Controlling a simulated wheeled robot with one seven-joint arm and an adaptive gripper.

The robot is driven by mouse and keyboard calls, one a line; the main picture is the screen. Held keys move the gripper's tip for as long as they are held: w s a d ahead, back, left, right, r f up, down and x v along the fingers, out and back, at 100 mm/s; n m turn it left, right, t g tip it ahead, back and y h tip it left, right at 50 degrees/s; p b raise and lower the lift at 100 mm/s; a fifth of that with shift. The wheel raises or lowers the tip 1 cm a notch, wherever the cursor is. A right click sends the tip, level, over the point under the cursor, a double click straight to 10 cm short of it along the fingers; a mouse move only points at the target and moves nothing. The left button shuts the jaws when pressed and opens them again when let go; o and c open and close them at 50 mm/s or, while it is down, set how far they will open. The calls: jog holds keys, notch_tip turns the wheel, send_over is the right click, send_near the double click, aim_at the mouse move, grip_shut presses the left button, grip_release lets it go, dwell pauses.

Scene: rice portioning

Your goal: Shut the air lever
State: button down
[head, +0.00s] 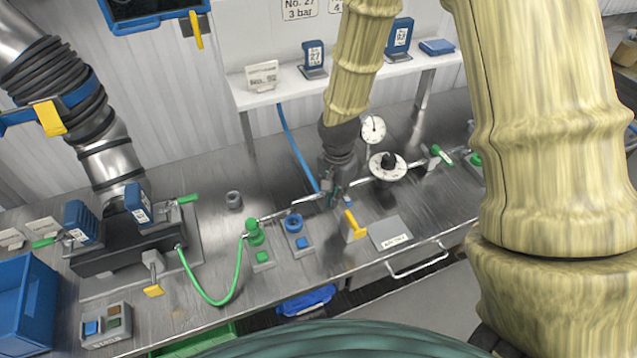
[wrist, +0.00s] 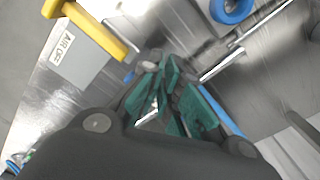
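A yellow lever (head: 354,225) stands on the bench, beside a grey plate (head: 391,233). In the wrist view the yellow lever (wrist: 85,25) lies at the upper left, next to a label reading "AIR OFF" (wrist: 66,43). My gripper (head: 335,194) points down over the bench, just behind and left of the lever in the head view, apart from it. In the wrist view my gripper (wrist: 172,92) shows green finger pads close together, overlapping in view. Nothing is clearly held; the opening between the pads is hard to judge.
A metal pipe (head: 285,210), a blue ring valve (head: 294,222) and a green fitting (head: 254,232) with a green hose are left of my gripper. A shelf (head: 290,92) runs behind.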

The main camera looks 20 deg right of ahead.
notch_tip(320, 180, up, 7)
jog(key=a+p, duration=0.1)
jog(key=p, duration=0.4)
jog(key=shift+p, duration=0.4)
jog(key=shift+s, duration=0.1)
